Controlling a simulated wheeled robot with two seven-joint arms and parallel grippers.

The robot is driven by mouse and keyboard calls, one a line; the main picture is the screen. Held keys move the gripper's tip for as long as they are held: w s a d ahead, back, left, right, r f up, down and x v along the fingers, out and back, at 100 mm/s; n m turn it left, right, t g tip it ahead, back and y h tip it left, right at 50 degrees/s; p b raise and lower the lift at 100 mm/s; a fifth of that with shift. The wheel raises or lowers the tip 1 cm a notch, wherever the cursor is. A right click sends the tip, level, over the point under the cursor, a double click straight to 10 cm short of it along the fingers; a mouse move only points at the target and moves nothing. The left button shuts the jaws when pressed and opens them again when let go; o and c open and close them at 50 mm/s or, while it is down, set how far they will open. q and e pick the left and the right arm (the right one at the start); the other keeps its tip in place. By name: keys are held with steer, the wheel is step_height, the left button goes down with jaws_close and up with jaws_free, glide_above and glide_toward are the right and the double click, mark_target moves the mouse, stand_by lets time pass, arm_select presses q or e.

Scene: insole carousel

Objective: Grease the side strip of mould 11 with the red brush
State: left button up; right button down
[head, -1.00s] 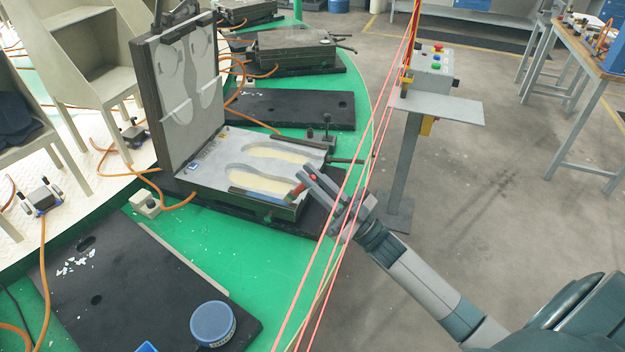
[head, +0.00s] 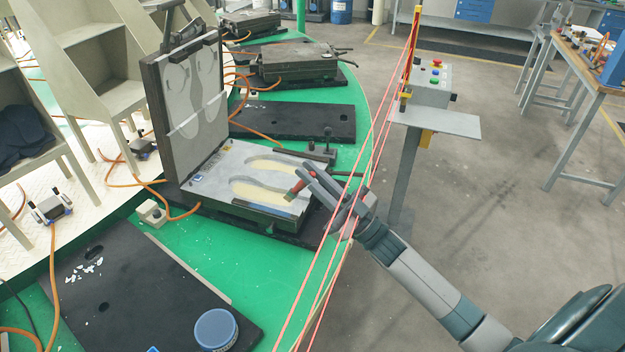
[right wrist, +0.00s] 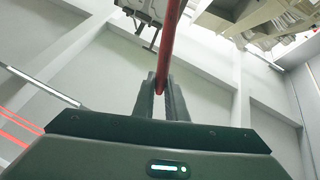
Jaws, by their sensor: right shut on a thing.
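The open mould (head: 213,194) stands on the green carousel with its lid (head: 190,90) upright. Two pale insole shapes (head: 262,190) lie in its lower half. I cannot read its number. My right gripper (head: 306,177) is shut on the red brush (head: 297,186) at the right end of the lower half. The brush tip is low near the front right edge; I cannot tell whether it touches. In the right wrist view the red handle (right wrist: 170,45) runs up between the fingers (right wrist: 161,98). My left gripper is not in view.
A control box (head: 428,85) stands on a post behind. A blue-lidded jar (head: 215,329) sits at the front on a black plate (head: 130,300). Orange hoses lie around the moulds.

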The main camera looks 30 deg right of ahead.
steer(key=shift+r+p, duration=0.75)
steer(key=shift+r, duration=0.8)
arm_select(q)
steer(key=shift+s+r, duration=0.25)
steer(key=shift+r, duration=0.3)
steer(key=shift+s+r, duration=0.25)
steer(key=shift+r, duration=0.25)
